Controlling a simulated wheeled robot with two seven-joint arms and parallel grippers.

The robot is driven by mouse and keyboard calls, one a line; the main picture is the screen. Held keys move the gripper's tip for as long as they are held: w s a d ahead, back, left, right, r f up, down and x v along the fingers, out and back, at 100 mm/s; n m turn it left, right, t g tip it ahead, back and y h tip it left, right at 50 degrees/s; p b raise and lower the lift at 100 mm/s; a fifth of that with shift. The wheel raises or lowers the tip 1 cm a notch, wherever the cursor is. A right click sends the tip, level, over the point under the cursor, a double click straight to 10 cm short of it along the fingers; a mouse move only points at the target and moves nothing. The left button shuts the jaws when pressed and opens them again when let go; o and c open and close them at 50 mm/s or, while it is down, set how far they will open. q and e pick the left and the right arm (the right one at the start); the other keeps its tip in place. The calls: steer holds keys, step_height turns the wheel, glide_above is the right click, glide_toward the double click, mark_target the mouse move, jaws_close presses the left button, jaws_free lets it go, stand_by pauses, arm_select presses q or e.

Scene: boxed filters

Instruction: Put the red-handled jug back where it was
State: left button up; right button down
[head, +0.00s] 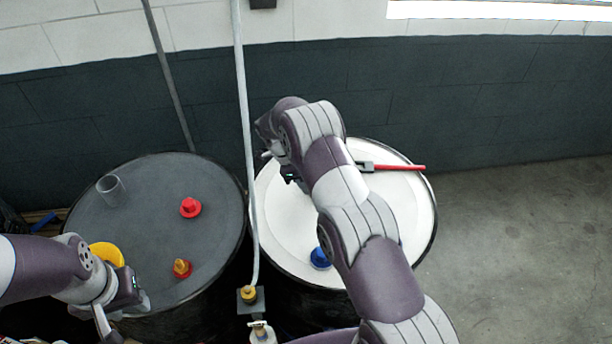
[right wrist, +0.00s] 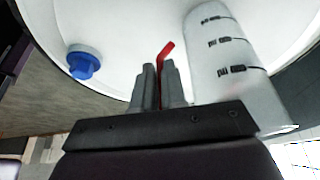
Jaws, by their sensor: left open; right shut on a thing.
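The jug (right wrist: 225,60) shows in the right wrist view as a pale translucent cylinder with dark markings, beside my right fingers. My right gripper (right wrist: 163,75) is shut on its red handle (right wrist: 166,48), whose tip shows above the fingers. In the head view my right arm reaches over the white-topped drum (head: 405,215) on the right, and I cannot make out the jug there. Whether the jug touches the drum is unclear. My left gripper (head: 123,316) is open and empty at the front of the dark-topped drum (head: 140,225).
The dark drum carries a grey cup (head: 111,189), a red cap (head: 190,207), a red-and-yellow cap (head: 182,268) and a yellow item (head: 107,253). A pipe (head: 246,130) rises between the drums.

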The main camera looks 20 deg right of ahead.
arm_select(q)
steer(key=shift+s+r, duration=0.15)
steer(key=shift+r, duration=0.1)
arm_select(e)
steer(key=shift+s, duration=0.1)
arm_select(q)
steer(key=shift+f+b, duration=0.1)
steer(key=shift+b, duration=0.25)
arm_select(e)
steer(key=shift+f, duration=0.15)
steer(key=c, duration=1.2)
jaws_free()
steer(key=shift+f, duration=0.1)
